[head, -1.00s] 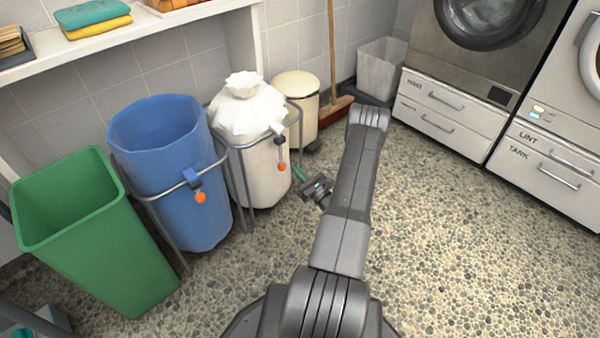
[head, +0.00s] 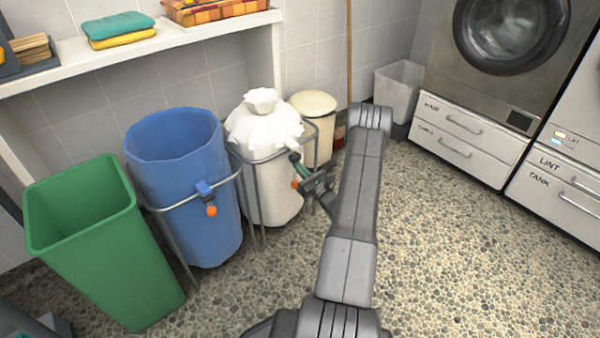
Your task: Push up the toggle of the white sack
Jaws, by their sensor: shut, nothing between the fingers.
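The white sack (head: 262,121) hangs in a grey metal frame, its top gathered into a ruffled neck. My gripper (head: 295,160) is shut and empty, with its green-tipped fingers at the front right of the white sack's frame. The toggle of the white sack is mostly hidden behind my gripper; only its orange end (head: 295,184) shows, just below the fingertips. I cannot tell whether the fingers touch the toggle. The blue sack (head: 180,190) to the left is open and has its own blue toggle with an orange end (head: 211,210).
A green bin (head: 95,245) stands at the far left. A cream lidded bin (head: 315,105) and a broom handle (head: 349,60) are behind the white sack. A shelf (head: 150,45) with towels runs above. Washing machines (head: 480,130) stand at right. The pebbled floor (head: 470,260) is clear.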

